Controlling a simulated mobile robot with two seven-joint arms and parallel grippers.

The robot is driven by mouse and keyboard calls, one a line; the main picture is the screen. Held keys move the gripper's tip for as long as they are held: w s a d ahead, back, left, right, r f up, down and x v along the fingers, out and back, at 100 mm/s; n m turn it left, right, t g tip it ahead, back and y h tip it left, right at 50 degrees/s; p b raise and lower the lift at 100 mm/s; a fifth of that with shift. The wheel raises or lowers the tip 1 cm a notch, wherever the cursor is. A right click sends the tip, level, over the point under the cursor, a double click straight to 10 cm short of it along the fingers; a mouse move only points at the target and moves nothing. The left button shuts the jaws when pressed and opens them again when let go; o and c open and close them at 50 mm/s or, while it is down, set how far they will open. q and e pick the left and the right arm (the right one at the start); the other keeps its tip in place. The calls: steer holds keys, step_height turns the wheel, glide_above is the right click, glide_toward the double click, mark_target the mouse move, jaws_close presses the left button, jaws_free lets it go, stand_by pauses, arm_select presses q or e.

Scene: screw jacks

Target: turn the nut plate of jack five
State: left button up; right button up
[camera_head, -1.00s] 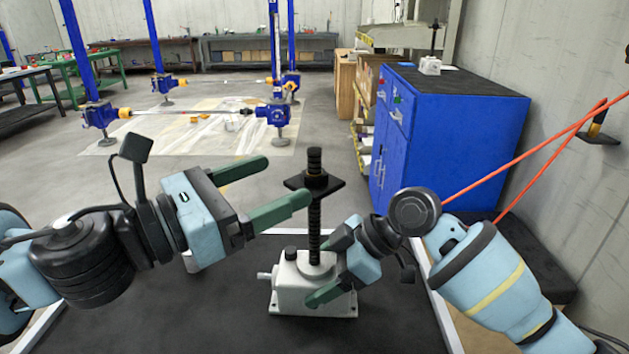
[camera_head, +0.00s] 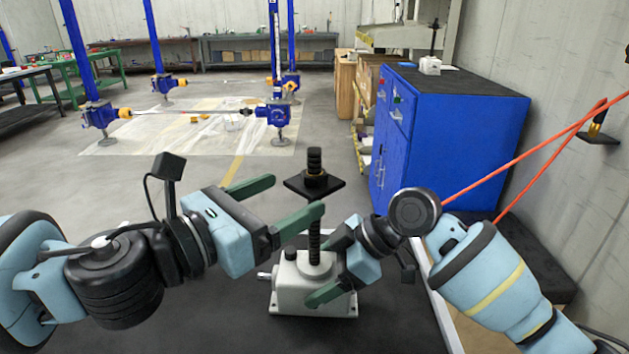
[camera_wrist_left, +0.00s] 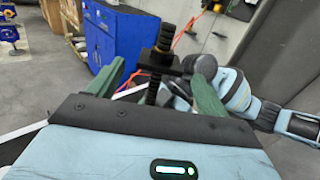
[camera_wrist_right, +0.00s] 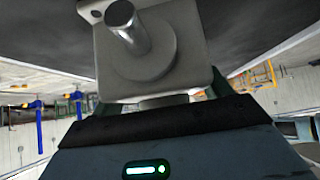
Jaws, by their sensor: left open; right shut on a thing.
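A screw jack with a pale grey housing (camera_head: 290,292) stands on the dark bench top, its black threaded screw (camera_head: 314,160) upright. The black square nut plate (camera_head: 332,187) sits high on the screw; it also shows in the left wrist view (camera_wrist_left: 150,63). My left gripper (camera_head: 298,195) is open beside the plate, one finger behind-left and the other in front of the screw. Whether a finger touches the plate, I cannot tell. My right gripper (camera_head: 330,268) is shut on the housing from the right. The right wrist view shows the housing (camera_wrist_right: 185,45) close up. No number is visible.
A blue cabinet (camera_head: 460,130) stands behind on the right, with another small jack (camera_head: 430,66) on top. Orange cables (camera_head: 540,150) run to the right wall. Blue jack stands (camera_head: 273,114) stand on the floor farther back. The bench's left part is clear.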

mark_target(302, 178)
arm_select(q)
steer(key=shift+x, duration=3.15)
arm_select(e)
steer(key=shift+s+f, duration=0.1)
arm_select(q)
steer(key=c, duration=1)
steer(key=shift+m+g+h, duration=0.3)
steer(key=shift+g, duration=0.1)
steer(key=shift+w+a+m+g+h, duration=0.1)
steer(key=shift+m+g+h, duration=0.8)
steer(key=shift+g, duration=0.2)
arm_select(e)
steer(key=shift+a, duration=0.1)
arm_select(q)
steer(key=m+g+h, duration=0.2)
steer(key=m+g, duration=0.1)
steer(key=g, duration=0.1)
steer(key=shift+r+m+g+h, duration=0.1)
steer(key=shift+m+g+h, duration=0.1)
steer(key=shift+m+g, duration=1.55)
steer(key=shift+r+m+g+h, duration=0.15)
steer(key=shift+m+g, duration=0.8)
steer(key=shift+g, duration=1.6)
steer(key=shift+f+g, duration=0.1)
steer(key=shift+g, duration=0.2)
